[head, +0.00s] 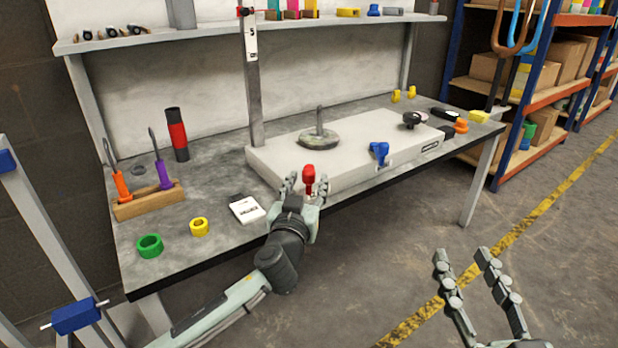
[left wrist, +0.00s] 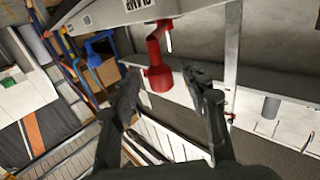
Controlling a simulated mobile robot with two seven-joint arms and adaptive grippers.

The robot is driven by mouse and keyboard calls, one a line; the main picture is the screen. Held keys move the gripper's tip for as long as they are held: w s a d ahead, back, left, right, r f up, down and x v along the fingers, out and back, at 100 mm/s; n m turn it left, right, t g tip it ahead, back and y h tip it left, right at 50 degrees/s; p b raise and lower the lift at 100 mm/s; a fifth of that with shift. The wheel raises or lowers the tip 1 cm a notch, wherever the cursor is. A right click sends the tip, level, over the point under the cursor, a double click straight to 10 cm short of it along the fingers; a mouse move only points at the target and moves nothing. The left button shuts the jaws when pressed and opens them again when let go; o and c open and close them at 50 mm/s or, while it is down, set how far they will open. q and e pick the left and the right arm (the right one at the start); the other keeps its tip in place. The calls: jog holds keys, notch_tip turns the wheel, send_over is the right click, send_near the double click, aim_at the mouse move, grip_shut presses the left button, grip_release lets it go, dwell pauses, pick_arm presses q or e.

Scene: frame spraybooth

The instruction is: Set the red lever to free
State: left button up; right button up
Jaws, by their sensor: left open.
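The red lever (head: 308,178) stands at the front edge of the light grey base block (head: 270,165) on the workbench. My left gripper (head: 306,188) is open, with its fingers on either side of the lever in the head view. In the left wrist view the red lever (left wrist: 157,65) hangs between the spread fingertips (left wrist: 165,85), near the label on the block's front face, which is only partly readable. Whether a finger touches the lever cannot be told. My right gripper (head: 468,275) is open and empty over the floor, away from the bench.
A blue lever (head: 379,152) sits further right on the block's front edge. A grey upright post (head: 252,85) and a round disc with a pin (head: 319,138) stand on the block. A white card (head: 247,209), yellow ring (head: 199,227) and green ring (head: 150,246) lie left of my left gripper.

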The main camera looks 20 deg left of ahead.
pick_arm(q)
jog(key=shift+w+a, duration=0.15)
jog(key=shift+w, duration=0.95)
jog(key=shift+c, duration=0.3)
grip_shut()
